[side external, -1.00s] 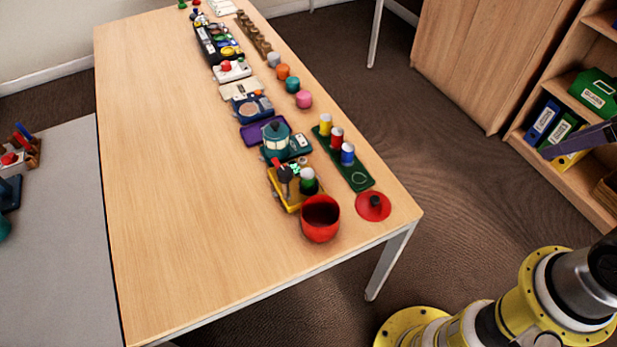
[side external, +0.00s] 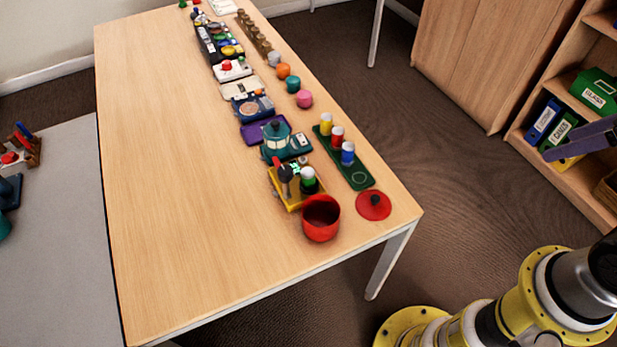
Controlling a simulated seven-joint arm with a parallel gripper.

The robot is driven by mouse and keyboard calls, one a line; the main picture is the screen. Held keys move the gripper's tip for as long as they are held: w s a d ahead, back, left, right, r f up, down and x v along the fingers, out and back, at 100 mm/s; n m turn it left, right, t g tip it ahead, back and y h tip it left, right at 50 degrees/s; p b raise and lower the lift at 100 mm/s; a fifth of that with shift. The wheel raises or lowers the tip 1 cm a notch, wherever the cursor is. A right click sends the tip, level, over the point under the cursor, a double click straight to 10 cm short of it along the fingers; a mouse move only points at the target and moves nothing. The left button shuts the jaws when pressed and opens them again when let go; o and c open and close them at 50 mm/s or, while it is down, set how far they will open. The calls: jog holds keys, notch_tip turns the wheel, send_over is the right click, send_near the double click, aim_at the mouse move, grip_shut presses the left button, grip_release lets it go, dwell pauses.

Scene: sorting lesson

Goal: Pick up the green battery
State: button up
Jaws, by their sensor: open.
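The green battery (side external: 309,186) has a white top. It stands upright at the right side of a yellow tray (side external: 291,206), beside a dark stick-like part with a red end (side external: 284,174). The red pot (side external: 320,219) is just in front of it. A green rack (side external: 355,178) to its right holds a yellow battery (side external: 326,125), a red battery (side external: 337,137) and a blue battery (side external: 347,154), with an empty ring mark at its near end. My gripper cannot be made out; my yellow and grey arm shows at the lower right, away from the table.
A red lid (side external: 373,205) lies near the table's right corner. A teal kettle-like object (side external: 275,140) and several other items line the right side behind the tray. The left of the wooden table (side external: 175,190) is clear. A dark purple bar (side external: 590,142) juts in before the shelf.

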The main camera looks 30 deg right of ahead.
jog(key=w+a+r+n, duration=0.2)
jog(key=w+r+n, duration=0.55)
jog(key=w, duration=0.25)
jog(key=n+g, duration=0.5)
jog(key=n, duration=0.7)
send_over(309, 171)
notch_tip(309, 171, down, 24)
jog(key=r, duration=0.1)
jog(key=shift+m, duration=0.25)
notch_tip(309, 171, down, 8)
jog(key=shift+w+d+f, duration=0.15)
jog(key=shift+a+f, duration=0.2)
jog(key=shift+f, duration=2.35)
